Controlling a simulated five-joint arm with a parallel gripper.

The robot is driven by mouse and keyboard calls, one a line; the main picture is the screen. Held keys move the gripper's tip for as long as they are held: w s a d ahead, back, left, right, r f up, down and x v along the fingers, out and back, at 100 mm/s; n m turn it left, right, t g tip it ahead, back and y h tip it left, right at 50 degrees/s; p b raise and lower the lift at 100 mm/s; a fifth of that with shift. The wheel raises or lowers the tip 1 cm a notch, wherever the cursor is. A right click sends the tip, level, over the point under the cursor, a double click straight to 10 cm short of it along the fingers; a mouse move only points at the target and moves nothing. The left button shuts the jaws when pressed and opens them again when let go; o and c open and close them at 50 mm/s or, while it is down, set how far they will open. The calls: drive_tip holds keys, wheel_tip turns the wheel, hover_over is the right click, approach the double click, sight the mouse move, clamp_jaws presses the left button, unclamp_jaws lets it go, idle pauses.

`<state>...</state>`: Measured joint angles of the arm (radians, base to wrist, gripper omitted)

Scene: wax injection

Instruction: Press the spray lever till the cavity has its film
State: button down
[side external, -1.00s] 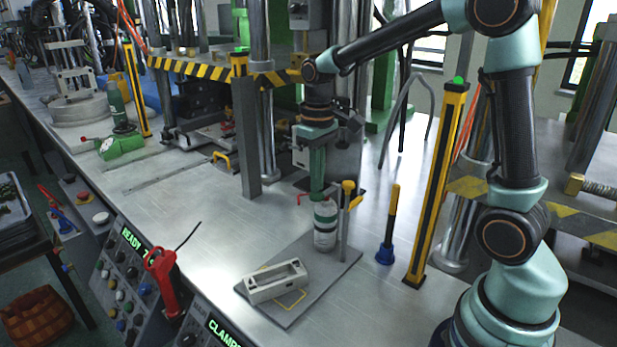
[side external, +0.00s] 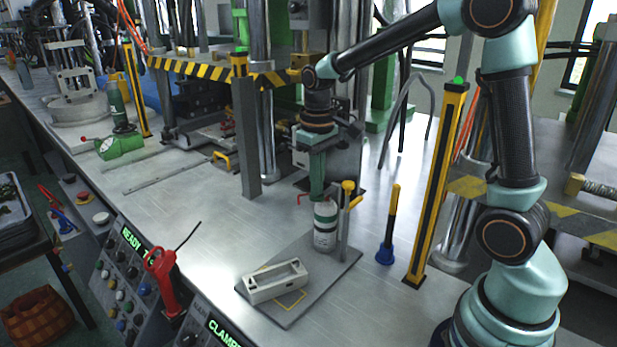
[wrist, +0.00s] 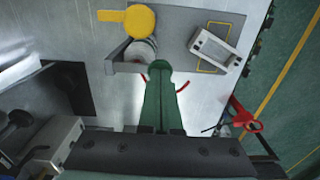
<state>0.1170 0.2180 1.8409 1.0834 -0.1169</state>
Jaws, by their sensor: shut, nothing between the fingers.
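A white and green spray can (side external: 325,229) stands upright on a grey plate; the wrist view shows it too (wrist: 141,50). A thin red piece (side external: 301,198) juts out to the left near its top; red pieces show on both sides of my fingers in the wrist view (wrist: 182,87). My gripper (side external: 317,197) is shut, its green fingers pointing down at the can's top, which they hide. I cannot tell whether they touch it or how far the lever is pressed. The pale mould block (side external: 276,282) with its open cavity lies in front; no film can be made out.
A metal post with a yellow knob (side external: 349,187) stands right beside the can. A blue-based yellow-and-black handle (side external: 387,245) and a yellow-black column (side external: 436,190) stand further right.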

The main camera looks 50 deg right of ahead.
drive_tip(key=shift+r, duration=2.3)
drive_tip(key=shift+s+r, duration=0.1)
drive_tip(key=shift+r, duration=0.05)
drive_tip(key=s+a+r+t, duration=0.2)
drive_tip(key=s+a+t, duration=0.2)
drive_tip(key=s, duration=0.6)
drive_tip(key=shift+s+a+r+t, duration=0.2)
drive_tip(key=shift+s+a+t, duration=0.15)
drive_tip(key=shift+t, duration=0.45)
